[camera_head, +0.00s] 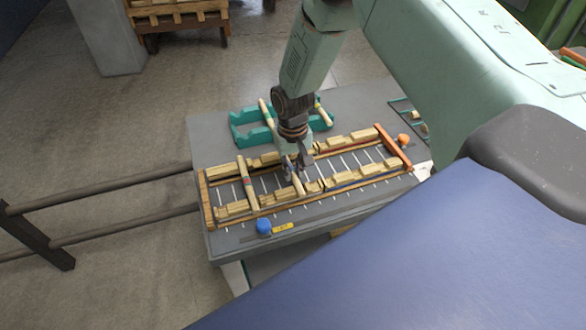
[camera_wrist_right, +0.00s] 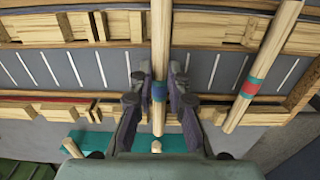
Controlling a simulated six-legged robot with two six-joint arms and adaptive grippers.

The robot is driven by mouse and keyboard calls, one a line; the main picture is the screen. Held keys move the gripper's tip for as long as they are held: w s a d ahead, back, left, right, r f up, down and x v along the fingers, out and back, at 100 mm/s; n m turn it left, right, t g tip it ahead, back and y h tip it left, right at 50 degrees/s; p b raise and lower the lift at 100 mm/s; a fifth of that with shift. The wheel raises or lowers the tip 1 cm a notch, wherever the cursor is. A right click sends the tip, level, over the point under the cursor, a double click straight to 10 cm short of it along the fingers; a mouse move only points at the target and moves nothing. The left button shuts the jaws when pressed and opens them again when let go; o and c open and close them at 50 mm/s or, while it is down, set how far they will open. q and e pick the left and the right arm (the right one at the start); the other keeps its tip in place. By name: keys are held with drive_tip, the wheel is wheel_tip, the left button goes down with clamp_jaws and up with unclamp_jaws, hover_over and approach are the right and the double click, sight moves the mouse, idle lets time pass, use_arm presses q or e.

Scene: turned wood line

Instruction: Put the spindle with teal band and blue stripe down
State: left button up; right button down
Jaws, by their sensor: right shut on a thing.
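My right gripper (camera_head: 298,168) is over the notched wooden rack (camera_head: 209,200), fingers down. It is shut on the spindle with teal band and blue stripe (camera_head: 299,186). In the wrist view the fingers (camera_wrist_right: 160,92) sit on both sides of the pale wooden spindle (camera_wrist_right: 158,118), at its banded part. The spindle lies across the rack's two notched rails; I cannot tell whether it touches them. A similar spindle with teal band and red stripe (camera_head: 248,186) lies across the rails to the left, also seen in the wrist view (camera_wrist_right: 248,90). My left gripper is not in view.
A teal cradle (camera_head: 240,136) with spindles (camera_head: 325,114) stands behind the rack on the grey table (camera_head: 205,135). An orange bar (camera_head: 393,147) closes the rack's right end. Rails (camera_head: 110,186) extend left.

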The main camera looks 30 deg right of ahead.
drive_tip(key=shift+s+d, duration=0.2)
drive_tip(key=shift+s+f, duration=0.1)
drive_tip(key=shift+f, duration=0.1)
drive_tip(key=c, duration=1.7)
unclamp_jaws()
drive_tip(key=shift+a, duration=0.1)
drive_tip(key=o, duration=0.3)
drive_tip(key=shift+w+a, duration=0.1)
drive_tip(key=shift+w, duration=0.1)
drive_tip(key=shift+o, duration=0.5)
drive_tip(key=shift+s+d, duration=0.15)
drive_tip(key=shift+d, duration=0.05)
